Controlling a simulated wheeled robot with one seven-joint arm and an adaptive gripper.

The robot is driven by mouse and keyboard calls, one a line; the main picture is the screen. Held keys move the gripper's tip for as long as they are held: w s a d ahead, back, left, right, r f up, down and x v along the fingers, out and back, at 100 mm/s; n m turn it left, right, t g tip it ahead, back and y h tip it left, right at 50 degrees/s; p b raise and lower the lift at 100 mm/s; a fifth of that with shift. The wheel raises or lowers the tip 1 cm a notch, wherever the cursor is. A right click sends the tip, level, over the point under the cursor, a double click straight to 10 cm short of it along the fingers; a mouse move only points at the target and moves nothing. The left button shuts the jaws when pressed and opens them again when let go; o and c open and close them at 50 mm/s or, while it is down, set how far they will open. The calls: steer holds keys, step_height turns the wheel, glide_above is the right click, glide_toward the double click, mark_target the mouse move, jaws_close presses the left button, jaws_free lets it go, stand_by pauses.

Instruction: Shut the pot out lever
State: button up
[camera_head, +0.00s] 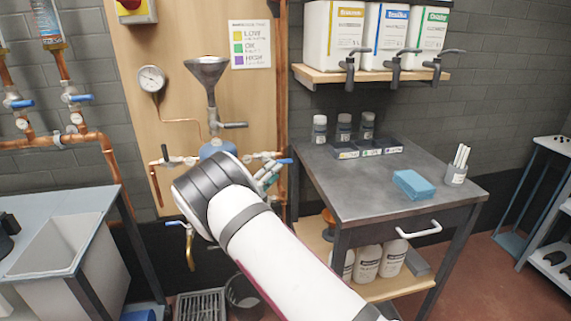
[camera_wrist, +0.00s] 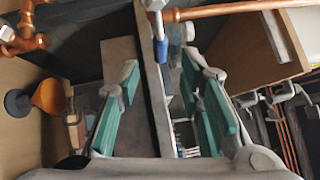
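A blue-grey pot (camera_head: 217,148) is mounted on the wooden panel below a metal funnel, partly hidden by my arm. A blue-tipped lever (camera_head: 284,161) sits on the copper pipe to its right; I cannot tell for sure that it is the pot out lever. My gripper (camera_head: 268,178) is mostly behind my arm, just below that lever, with a teal finger showing. In the wrist view my gripper (camera_wrist: 161,78) is open, its teal-padded fingers wide apart. A blue-tipped lever (camera_wrist: 162,50) hangs from a grey valve between and just beyond the fingertips. Contact is not visible.
A metal table (camera_head: 400,207) with bottles, trays and a blue sponge stands at right. A sink (camera_head: 62,245) is at left. A copper pipe (camera_wrist: 235,9) crosses above the fingers.

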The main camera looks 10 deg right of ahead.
mark_target(285, 162)
steer(key=x, duration=0.7)
steer(key=shift+w+d+b, duration=0.2)
steer(key=shift+b, duration=0.2)
jaws_close()
